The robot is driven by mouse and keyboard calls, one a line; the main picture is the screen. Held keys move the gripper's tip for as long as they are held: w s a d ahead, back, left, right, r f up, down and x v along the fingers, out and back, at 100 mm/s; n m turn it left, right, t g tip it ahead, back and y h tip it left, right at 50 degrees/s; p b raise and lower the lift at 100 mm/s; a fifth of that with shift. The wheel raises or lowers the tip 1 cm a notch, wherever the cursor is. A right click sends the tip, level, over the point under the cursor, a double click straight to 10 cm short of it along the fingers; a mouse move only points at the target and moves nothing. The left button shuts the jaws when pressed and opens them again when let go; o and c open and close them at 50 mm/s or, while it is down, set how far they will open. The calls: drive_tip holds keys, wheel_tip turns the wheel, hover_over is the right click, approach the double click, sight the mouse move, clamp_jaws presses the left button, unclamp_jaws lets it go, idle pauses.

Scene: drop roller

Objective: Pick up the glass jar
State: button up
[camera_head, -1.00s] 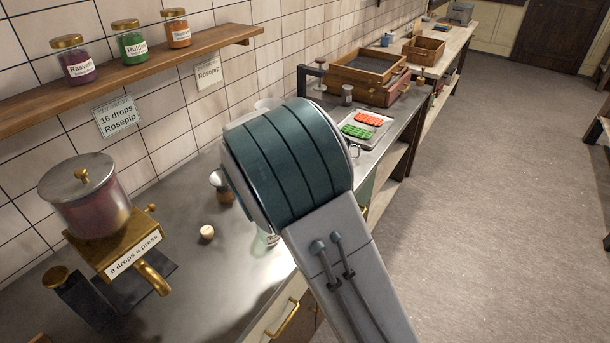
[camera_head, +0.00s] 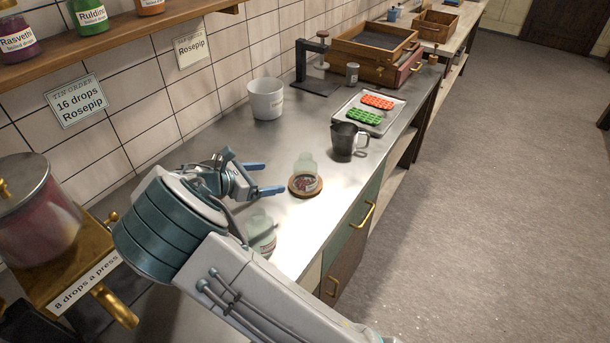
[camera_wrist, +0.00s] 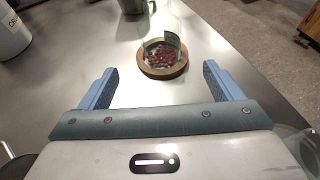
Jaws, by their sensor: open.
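The glass jar (camera_head: 305,168) is clear, with dark red pieces at its bottom. It stands upright on a round wooden coaster (camera_head: 292,189) on the metal counter. In the wrist view the jar (camera_wrist: 162,40) and the coaster (camera_wrist: 150,70) are ahead of my gripper, centred between the fingers, and the jar's top is cut off by the frame edge. My gripper (camera_head: 264,178) is open and empty, its blue fingers pointing toward the jar from the left. The fingers are apart from the jar. In the wrist view the gripper (camera_wrist: 165,88) has nothing between its fingertips.
A dark metal pitcher (camera_head: 346,140) stands behind the jar to the right. A white bucket (camera_head: 266,98) stands at the wall. A tray (camera_head: 372,122) holds red and green pieces. Another glass vessel (camera_head: 262,232) is beside my arm. A brass dispenser (camera_head: 75,262) is at the left.

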sight(305, 172)
drive_tip(key=p+x, duration=0.2)
drive_tip(key=x, duration=0.5)
drive_tip(key=p+x, duration=0.1)
drive_tip(key=x, duration=0.5)
drive_tip(key=shift+w+d+r+p, duration=0.1)
drive_tip(key=shift+w+d+p, duration=0.15)
drive_tip(key=shift+d+p, duration=0.15)
drive_tip(key=shift+c, duration=0.4)
drive_tip(key=c, duration=1)
drive_tip(key=shift+c, duration=0.7)
drive_tip(key=shift+r, duration=0.15)
